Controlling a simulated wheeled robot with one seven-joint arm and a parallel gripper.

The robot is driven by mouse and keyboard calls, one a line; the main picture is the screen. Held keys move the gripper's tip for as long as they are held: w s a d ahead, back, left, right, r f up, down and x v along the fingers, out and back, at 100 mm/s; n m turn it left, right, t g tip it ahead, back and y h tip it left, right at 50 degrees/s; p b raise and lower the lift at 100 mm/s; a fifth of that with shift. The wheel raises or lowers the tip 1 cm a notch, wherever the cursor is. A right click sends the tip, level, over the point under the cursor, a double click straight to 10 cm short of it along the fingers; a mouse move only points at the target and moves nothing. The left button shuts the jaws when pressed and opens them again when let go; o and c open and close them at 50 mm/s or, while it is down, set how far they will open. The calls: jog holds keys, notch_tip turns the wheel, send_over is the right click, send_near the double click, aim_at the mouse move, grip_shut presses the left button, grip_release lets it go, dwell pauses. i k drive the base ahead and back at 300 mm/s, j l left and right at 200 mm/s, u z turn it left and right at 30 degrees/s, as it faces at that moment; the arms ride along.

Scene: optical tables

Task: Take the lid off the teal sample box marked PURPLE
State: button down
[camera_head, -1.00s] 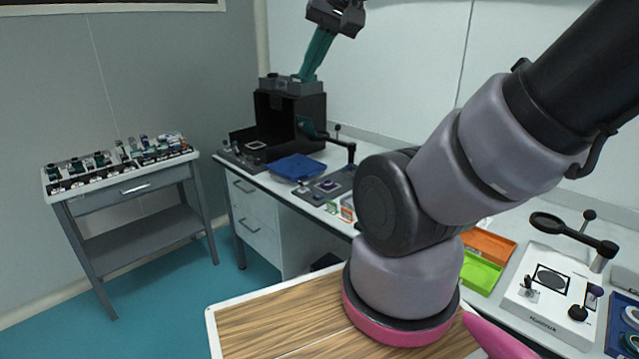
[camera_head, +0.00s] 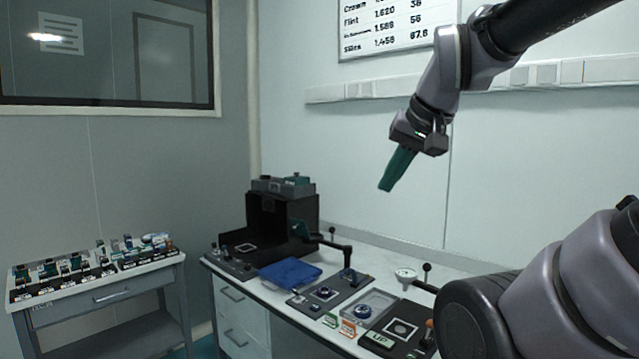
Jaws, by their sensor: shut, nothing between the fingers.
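My gripper (camera_head: 387,187) hangs in the air at the upper right, with its teal fingers together and pointing down and left. It is empty and well clear of the bench. A small teal item (camera_head: 297,178) sits on top of the black open-fronted enclosure (camera_head: 272,220), to the left of and apart from my gripper. No PURPLE marking is legible anywhere, so I cannot tell which thing is the teal sample box or its lid. Small teal pieces also stand among the items on the cart (camera_head: 98,298) at the left.
My arm covers the lower right. The air around my gripper is free.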

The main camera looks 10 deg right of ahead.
aim_at(297, 177)
jog(key=i+j+z, duration=0.1)
jog(key=i+j, duration=0.4)
jog(key=j, duration=0.2)
jog(key=i+j+z, duration=0.15)
jog(key=i+j, duration=0.15)
jog(key=i+j+z, duration=0.1)
jog(key=j, duration=0.3)
jog(key=i+j, duration=0.35)
jog(key=i+j+z, duration=0.15)
jog(key=j, duration=0.3)
jog(key=i+j+z, duration=0.1)
jog(key=i+j, duration=0.15)
jog(key=j, duration=0.2)
jog(key=i+j, duration=0.2)
jog(key=j, duration=0.25)
jog(key=l+z, duration=0.05)
